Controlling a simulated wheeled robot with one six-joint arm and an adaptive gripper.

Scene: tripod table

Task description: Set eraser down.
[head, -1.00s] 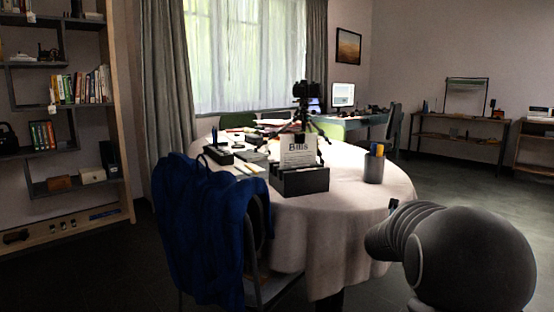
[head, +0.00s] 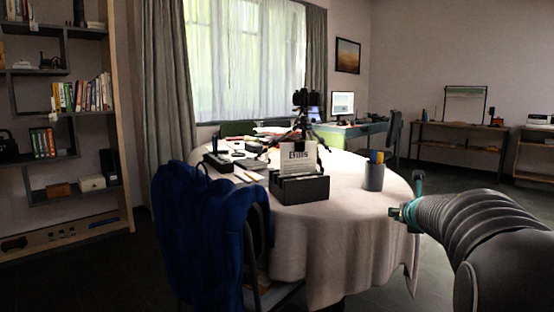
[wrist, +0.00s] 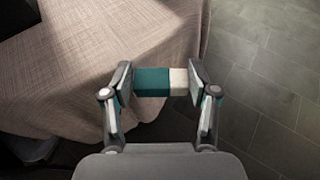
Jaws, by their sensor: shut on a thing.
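The eraser (wrist: 153,82) shows in the wrist view as a small block, teal on the left and off-white on the right. My gripper (wrist: 160,82) is shut on it, one finger pad at each end. Below them are the draped edge of the tablecloth and, at right, the floor. In the head view my gripper (head: 408,212) is at the right edge of the round table (head: 340,215); the eraser cannot be made out there.
On the table stand a dark box holding a "Bills" card (head: 299,187), a pen cup (head: 374,177) and a camera on a tripod (head: 303,115). A chair with a blue garment (head: 205,235) is in front.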

